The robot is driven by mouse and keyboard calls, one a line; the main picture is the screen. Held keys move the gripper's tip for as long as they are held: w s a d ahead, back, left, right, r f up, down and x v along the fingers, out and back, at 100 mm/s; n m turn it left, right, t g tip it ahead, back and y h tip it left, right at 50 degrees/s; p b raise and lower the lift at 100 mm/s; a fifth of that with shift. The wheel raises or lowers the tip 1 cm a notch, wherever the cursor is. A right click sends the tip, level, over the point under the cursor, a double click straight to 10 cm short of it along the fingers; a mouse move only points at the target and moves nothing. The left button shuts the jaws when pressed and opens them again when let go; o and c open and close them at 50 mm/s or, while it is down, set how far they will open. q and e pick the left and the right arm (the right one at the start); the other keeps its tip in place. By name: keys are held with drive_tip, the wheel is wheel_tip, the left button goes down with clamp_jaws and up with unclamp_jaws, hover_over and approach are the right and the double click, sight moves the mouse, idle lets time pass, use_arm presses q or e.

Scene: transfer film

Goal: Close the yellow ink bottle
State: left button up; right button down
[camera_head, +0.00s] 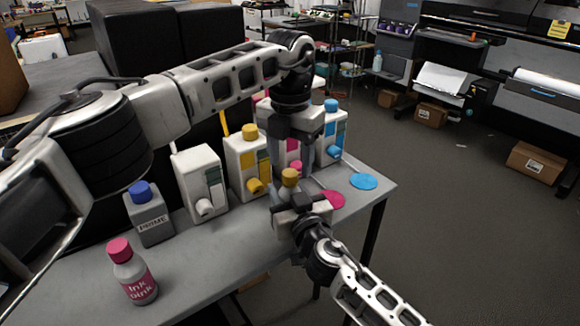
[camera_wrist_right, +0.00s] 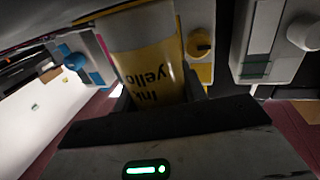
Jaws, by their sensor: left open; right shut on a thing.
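The yellow ink bottle is held upright over the table's front edge in the head view, where its dull yellow cap (camera_head: 289,177) shows at the top. Its body is mostly hidden there by my right gripper (camera_head: 300,205), which is shut on it. In the right wrist view the bottle's yellow label (camera_wrist_right: 150,70) appears upside down between the fingers. My left gripper (camera_head: 292,160) points down from above, open, with its fingertips just above or around the cap. I cannot tell whether they touch it, or whether the cap is fully seated.
White ink tanks (camera_head: 198,182) with coloured caps stand along the back of the grey table (camera_head: 215,265). A prime bottle (camera_head: 148,222) and a pink ink bottle (camera_head: 134,275) stand at left. A pink disc (camera_head: 332,199) and a blue disc (camera_head: 363,181) lie at right.

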use_arm(q)
wheel_tip(320, 180, up, 9)
drive_tip(key=shift+r, duration=0.15)
use_arm(e)
drive_tip(key=c, duration=0.7)
unclamp_jaws()
drive_tip(key=shift+s, duration=0.1)
use_arm(q)
drive_tip(key=shift+f+b, duration=0.7)
use_arm(e)
drive_tip(key=v, duration=1.5)
drive_tip(key=shift+s+d, duration=0.2)
drive_tip(key=shift+s, duration=0.15)
